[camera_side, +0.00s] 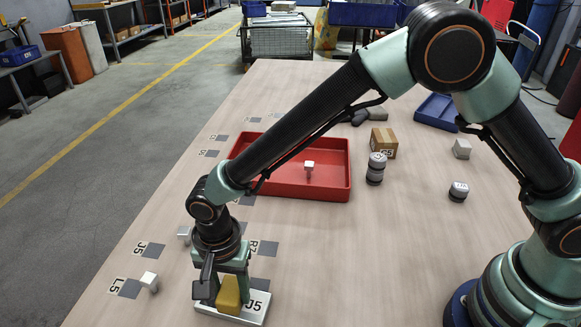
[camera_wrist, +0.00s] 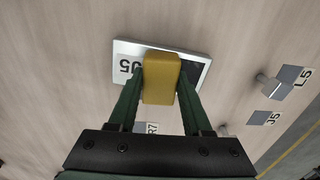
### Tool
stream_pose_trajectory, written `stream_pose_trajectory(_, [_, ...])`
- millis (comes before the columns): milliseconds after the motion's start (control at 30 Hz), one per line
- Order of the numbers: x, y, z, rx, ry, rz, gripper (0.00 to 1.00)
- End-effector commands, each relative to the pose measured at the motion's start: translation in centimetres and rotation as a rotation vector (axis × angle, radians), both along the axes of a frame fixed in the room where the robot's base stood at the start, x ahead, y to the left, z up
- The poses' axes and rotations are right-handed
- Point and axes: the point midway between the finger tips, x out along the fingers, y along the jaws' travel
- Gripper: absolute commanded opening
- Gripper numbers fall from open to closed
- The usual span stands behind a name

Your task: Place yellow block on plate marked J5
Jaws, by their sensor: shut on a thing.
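The yellow block (camera_side: 229,296) is between the fingers of my gripper (camera_side: 221,291), which is shut on it. The block also shows in the wrist view (camera_wrist: 161,80), upright between both green fingers. Below it is a silver plate (camera_side: 262,296) with a white label reading J5, near the table's front left. In the wrist view the plate (camera_wrist: 207,52) extends to both sides of the block, its label to the left and a dark patch to the right. The block's base lies over the plate; I cannot tell whether it touches. My fingers hide part of the plate.
Table labels J5 (camera_side: 140,247), L5 (camera_side: 114,286) and R7 (camera_side: 253,247) have grey squares beside them. Small pale pieces stand near L5 (camera_side: 149,281) and in the red tray (camera_side: 342,186). A cardboard box (camera_side: 383,142) and dark cylinders (camera_side: 376,168) stand farther right.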

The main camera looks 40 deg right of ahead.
Motion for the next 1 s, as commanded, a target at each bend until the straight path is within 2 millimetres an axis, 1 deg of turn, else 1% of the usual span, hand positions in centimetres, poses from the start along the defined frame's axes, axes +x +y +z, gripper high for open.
stream_pose_trajectory(33, [0.0,0.0,-0.1,0.000,0.000,0.000,0.57])
stream_pose_trajectory(100, [0.0,0.0,0.0,0.000,0.000,0.000,0.79])
stream_pose_trajectory(400, [0.0,0.0,0.0,0.000,0.000,0.000,0.79])
stream_pose_trajectory(533, [0.0,0.0,0.8,0.001,-0.001,0.000,0.79])
stream_pose_trajectory(667, [0.1,0.1,2.8,0.003,-0.003,0.000,0.79])
stream_pose_trajectory(800, [0.1,0.1,5.8,0.004,-0.004,0.000,0.79])
stream_pose_trajectory(1000, [0.1,0.1,9.6,0.004,-0.004,0.000,0.79])
